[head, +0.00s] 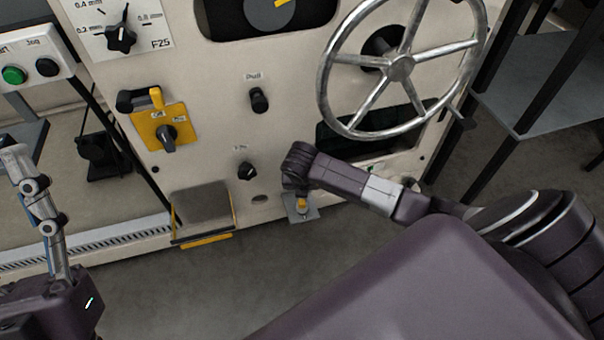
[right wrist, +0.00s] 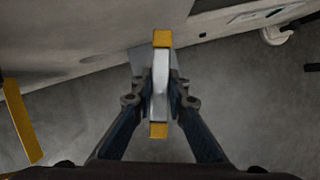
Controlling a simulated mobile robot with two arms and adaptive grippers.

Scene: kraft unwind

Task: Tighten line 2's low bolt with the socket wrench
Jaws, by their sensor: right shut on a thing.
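My right gripper (right wrist: 160,92) is shut on a silver bar with yellow ends (right wrist: 161,73), which looks like the socket wrench. In the head view the right arm reaches down to the foot of the machine panel, its gripper (head: 300,192) mostly hidden behind its wrist. A yellow part of the held thing (head: 302,203) shows just above a small grey plate (head: 303,216) low on the panel. The low bolt cannot be made out. My left gripper (head: 18,160) is at the left edge, seen from the side, with nothing visible in it.
A large spoked handwheel (head: 400,67) stands out from the panel above my right arm. A grey step-like flap with a yellow edge (head: 203,204) sits left of the plate. A yellow switch plate (head: 165,126) and black knobs are higher up. The floor in front is clear.

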